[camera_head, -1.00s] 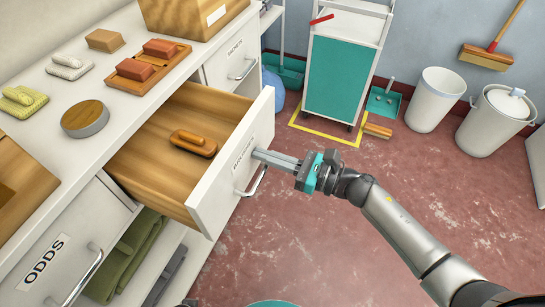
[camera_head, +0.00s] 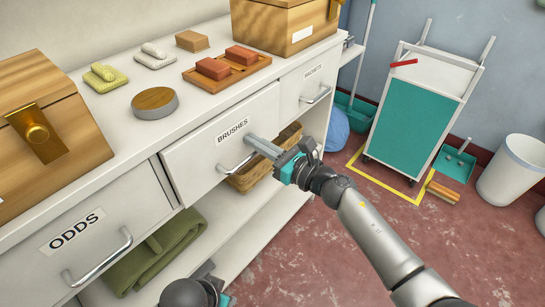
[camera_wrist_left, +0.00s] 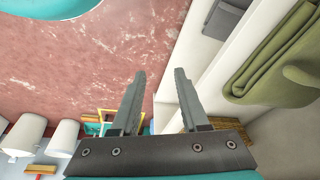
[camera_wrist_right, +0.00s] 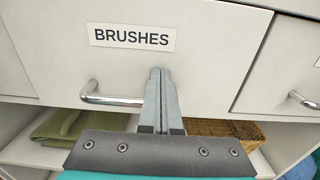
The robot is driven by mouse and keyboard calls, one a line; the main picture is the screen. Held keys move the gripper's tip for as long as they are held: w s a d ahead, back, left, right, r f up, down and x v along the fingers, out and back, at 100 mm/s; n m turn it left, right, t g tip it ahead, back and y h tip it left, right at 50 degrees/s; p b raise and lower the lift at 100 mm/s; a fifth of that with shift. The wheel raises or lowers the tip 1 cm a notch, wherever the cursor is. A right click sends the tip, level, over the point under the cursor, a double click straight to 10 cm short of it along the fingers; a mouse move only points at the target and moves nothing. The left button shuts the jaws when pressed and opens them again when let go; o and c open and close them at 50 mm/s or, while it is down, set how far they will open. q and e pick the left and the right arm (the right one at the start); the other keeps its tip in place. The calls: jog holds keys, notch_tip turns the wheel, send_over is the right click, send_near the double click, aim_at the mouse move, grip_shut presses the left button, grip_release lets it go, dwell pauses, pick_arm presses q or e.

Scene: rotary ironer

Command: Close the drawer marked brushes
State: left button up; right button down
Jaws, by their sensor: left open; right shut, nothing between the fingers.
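The drawer's inside is hidden. My left gripper (camera_wrist_left: 157,78) is open and empty, low beside the shelf under the drawers, partly in view at the bottom of the head view.
The ODDS drawer (camera_head: 85,245) is at left and another labelled drawer (camera_head: 313,82) at right. Soap bars, a wooden tray (camera_head: 228,73), a round tin (camera_head: 155,102) and wooden boxes stand on top. A green towel (camera_head: 155,252) and a basket lie below.

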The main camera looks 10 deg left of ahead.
pick_arm(q)
notch_tip(320, 180, up, 3)
jog(key=shift+w+d+f+t+b, duration=0.1)
jog(key=shift+w+d+t+b, duration=0.05)
jog(key=shift+t+b, duration=0.2)
pick_arm(e)
jog(key=shift+x, duration=1.05)
jog(key=shift+a+r, duration=0.1)
jog(key=shift+r, duration=0.15)
